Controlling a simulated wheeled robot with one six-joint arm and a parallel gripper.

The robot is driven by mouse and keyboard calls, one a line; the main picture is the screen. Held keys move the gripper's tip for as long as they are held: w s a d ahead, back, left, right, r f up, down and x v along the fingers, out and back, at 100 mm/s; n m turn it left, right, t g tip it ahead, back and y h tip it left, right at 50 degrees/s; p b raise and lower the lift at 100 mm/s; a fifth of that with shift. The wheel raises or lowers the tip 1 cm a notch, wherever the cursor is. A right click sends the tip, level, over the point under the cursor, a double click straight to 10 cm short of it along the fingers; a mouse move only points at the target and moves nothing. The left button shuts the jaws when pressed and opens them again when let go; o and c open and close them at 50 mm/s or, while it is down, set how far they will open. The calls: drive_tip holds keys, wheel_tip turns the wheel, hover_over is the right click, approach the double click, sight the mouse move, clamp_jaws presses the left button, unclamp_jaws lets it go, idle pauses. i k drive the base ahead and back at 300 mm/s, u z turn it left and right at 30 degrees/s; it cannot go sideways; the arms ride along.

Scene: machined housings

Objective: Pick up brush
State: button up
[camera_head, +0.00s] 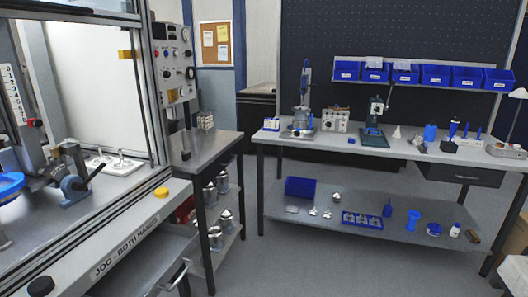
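A small brown object with a dark side (473,236) lies at the right end of the workbench's lower shelf. It looks like a brush, but it is too small to be sure. It lies to the right of a white bottle with a blue label (455,230), apart from it. My gripper is not in view, so its state does not show.
The workbench (285,140) carries instruments and blue items on top. Its lower shelf (345,207) holds a blue bin (300,187), a blue tray (361,220) and a blue funnel-shaped part (412,220). A machine (125,240) fills the left. Grey floor before the bench is clear.

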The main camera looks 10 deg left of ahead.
sight(186, 153)
drive_tip(key=z, duration=0.15)
drive_tip(key=i, duration=1.75)
drive_tip(key=u, duration=0.6)
drive_tip(key=i, duration=1.05)
drive_tip(key=u, duration=1.35)
drive_tip(key=i, duration=0.55)
drive_tip(key=u, duration=0.35)
